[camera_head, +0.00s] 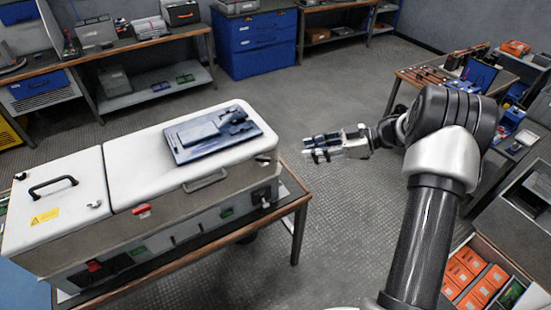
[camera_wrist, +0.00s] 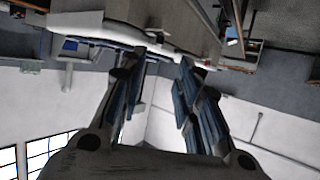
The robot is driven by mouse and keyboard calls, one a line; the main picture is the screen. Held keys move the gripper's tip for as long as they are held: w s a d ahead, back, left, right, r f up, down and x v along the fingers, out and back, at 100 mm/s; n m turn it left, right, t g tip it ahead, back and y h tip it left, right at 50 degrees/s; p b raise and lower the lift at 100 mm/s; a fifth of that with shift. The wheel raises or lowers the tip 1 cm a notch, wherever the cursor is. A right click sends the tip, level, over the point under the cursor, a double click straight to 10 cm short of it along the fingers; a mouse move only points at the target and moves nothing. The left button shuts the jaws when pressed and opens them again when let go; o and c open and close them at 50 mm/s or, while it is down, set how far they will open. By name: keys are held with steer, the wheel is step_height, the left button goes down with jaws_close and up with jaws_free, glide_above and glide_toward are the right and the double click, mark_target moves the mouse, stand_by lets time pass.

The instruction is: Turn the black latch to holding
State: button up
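The capacitor bank is a long white-topped box (camera_head: 130,165) on a table at the left of the head view. A small dark part that may be the black latch (camera_head: 263,158) sits at the right end of the box, just under the lid edge. It is too small for me to tell its position. My gripper (camera_head: 318,148) is in the air to the right of that end, apart from the box, fingers pointing left toward it. In the wrist view my gripper (camera_wrist: 170,62) has its two fingers spread with nothing between them. I cannot make out the latch in the wrist view.
A dark blue device (camera_head: 212,132) lies on the lid. A red latch (camera_head: 142,210) and a black handle (camera_head: 53,186) are on the box. Workbenches and a blue drawer cabinet (camera_head: 253,42) line the back. A tool table (camera_head: 415,80) stands at right. The middle floor is clear.

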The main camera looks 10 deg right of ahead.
mark_target(263, 159)
steer(key=b+x, duration=0.2)
steer(key=x, duration=1)
steer(key=shift+d, duration=0.15)
steer(key=shift+c, duration=0.2)
jaws_close()
